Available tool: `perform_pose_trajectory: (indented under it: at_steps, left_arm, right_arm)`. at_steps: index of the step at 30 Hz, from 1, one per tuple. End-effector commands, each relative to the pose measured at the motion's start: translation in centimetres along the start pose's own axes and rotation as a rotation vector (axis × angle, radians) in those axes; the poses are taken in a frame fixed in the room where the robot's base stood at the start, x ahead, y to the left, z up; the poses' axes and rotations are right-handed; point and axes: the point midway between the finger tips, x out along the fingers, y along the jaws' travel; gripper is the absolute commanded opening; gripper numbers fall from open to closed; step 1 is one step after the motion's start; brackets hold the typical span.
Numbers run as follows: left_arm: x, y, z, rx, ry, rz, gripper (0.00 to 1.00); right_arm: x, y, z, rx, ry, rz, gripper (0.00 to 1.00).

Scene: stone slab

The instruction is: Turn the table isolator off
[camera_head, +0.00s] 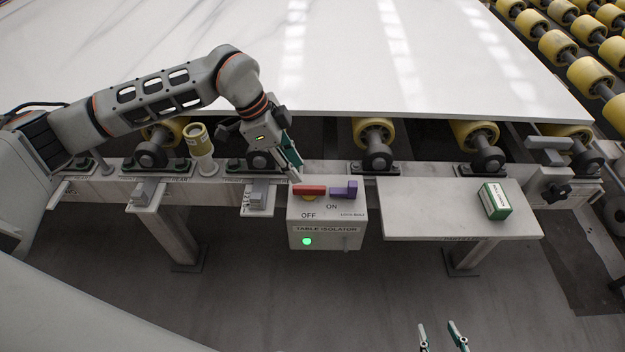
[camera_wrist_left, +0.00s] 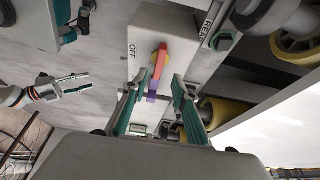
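The table isolator (camera_head: 325,240) is a pale box on the front rail, with a lit green lamp on its front. Its red handle (camera_head: 309,190) lies sideways on top over a yellow base, with a purple piece (camera_head: 346,190) at its right, above the word ON. OFF is marked at lower left. My left gripper (camera_head: 294,170) is just behind and above the handle. In the left wrist view its fingers (camera_wrist_left: 157,88) are open, with the red handle (camera_wrist_left: 159,62) and purple piece (camera_wrist_left: 151,97) seen between them; contact cannot be told. My right gripper (camera_head: 439,333) is open and empty, low in front.
A big white slab (camera_head: 400,60) lies behind on yellow rollers (camera_head: 375,132). A pale shelf (camera_head: 430,205) right of the isolator carries a green and white box (camera_head: 495,201). A yellow-topped cylinder (camera_head: 199,140) stands left on the rail. The floor in front is clear.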

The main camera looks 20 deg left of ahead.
Motion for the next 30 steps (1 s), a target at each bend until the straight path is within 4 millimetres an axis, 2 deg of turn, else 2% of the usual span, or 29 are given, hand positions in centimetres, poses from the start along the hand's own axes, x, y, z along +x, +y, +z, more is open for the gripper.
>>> perform_pose_trajectory:
  at_steps: [9, 15, 19, 27, 28, 30]
  left_arm:
    - [4.6, 0.1, 0.1, -0.001, -0.002, 0.005, 0.28]
    - [7.0, 0.1, 0.1, 0.0, -0.001, 0.004, 0.28]
    - [7.6, 0.1, 0.0, 0.002, 0.0, 0.002, 0.28]
    - [7.7, 0.1, -0.1, 0.002, 0.001, 0.001, 0.28]
    - [7.7, 0.1, -0.1, 0.002, 0.001, 0.001, 0.25]
    - [7.7, 0.1, -0.1, 0.002, 0.001, 0.001, 0.07]
  right_arm:
    - [0.1, -0.4, 1.8, -0.005, -0.026, -0.005, 0.4]
    - [0.2, -0.4, 2.3, -0.009, -0.032, -0.004, 0.4]
    - [0.3, -0.3, 2.2, -0.012, -0.03, -0.002, 0.4]
    - [0.5, -0.1, 1.6, -0.013, -0.02, 0.002, 0.4]
    - [0.5, -0.1, 1.6, -0.013, -0.02, 0.002, 0.4]
    - [0.5, -0.1, 1.6, -0.013, -0.02, 0.002, 0.4]
